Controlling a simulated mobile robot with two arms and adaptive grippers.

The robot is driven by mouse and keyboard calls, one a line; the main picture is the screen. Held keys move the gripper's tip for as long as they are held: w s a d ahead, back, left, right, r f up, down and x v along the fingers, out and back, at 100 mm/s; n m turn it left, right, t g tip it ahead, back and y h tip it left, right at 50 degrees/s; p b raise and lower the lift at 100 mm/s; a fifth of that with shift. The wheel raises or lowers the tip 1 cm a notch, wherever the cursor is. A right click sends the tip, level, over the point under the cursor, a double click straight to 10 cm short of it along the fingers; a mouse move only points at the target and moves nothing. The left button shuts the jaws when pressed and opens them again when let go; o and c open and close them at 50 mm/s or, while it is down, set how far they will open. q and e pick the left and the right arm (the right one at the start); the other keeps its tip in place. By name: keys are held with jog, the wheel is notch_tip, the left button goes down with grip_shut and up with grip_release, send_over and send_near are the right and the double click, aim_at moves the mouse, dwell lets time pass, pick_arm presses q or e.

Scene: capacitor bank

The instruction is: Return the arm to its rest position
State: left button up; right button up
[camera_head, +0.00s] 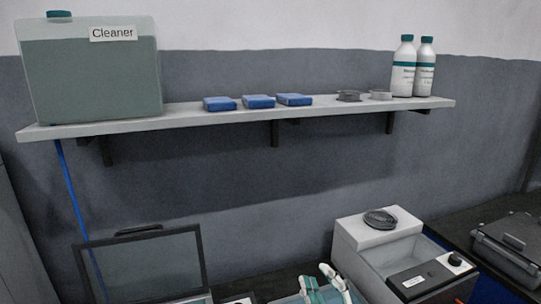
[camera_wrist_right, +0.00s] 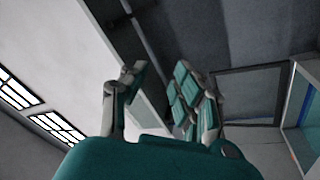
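My right gripper (camera_head: 325,279) shows at the bottom edge of the head view, with white and teal fingers pointing up. It is in front of the white box-shaped machine and left of its lower part in the picture. In the right wrist view my right gripper (camera_wrist_right: 158,95) has its two fingers apart, with nothing held between them. The rest of the right arm is below the picture edge in the head view. My left gripper is in neither view.
A wall shelf (camera_head: 180,120) carries a large cleaner tank (camera_head: 92,80), blue packs (camera_head: 258,101) and two bottles (camera_head: 403,68). Below stand a dark-framed panel (camera_head: 150,265), a white machine (camera_head: 365,232) and a dark case (camera_head: 512,240).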

jog(key=s+d+f+m+g+h, duration=0.2)
jog(key=d+f+m+g+h, duration=0.2)
jog(key=d+f+m+h, duration=0.5)
jog(key=s+d+f+m+g+y, duration=0.1)
jog(key=s+f+m+g, duration=0.1)
jog(key=s+f+g, duration=0.6)
jog(key=s+d+f+m+g+y, duration=0.1)
jog(key=s+f+g, duration=0.3)
jog(key=s+f, duration=0.8)
jog(key=s+f+g, duration=0.1)
jog(key=s+f, duration=0.1)
jog(key=f, duration=1.1)
jog(key=s+f+g, duration=0.1)
jog(key=s+f, duration=0.2)
jog(key=f, duration=1)
jog(key=s+d+f, duration=0.3)
jog(key=s+f, duration=1.1)
jog(key=s, duration=0.1)
jog(key=shift+s+g+h, duration=0.3)
jog(key=shift+g, duration=0.1)
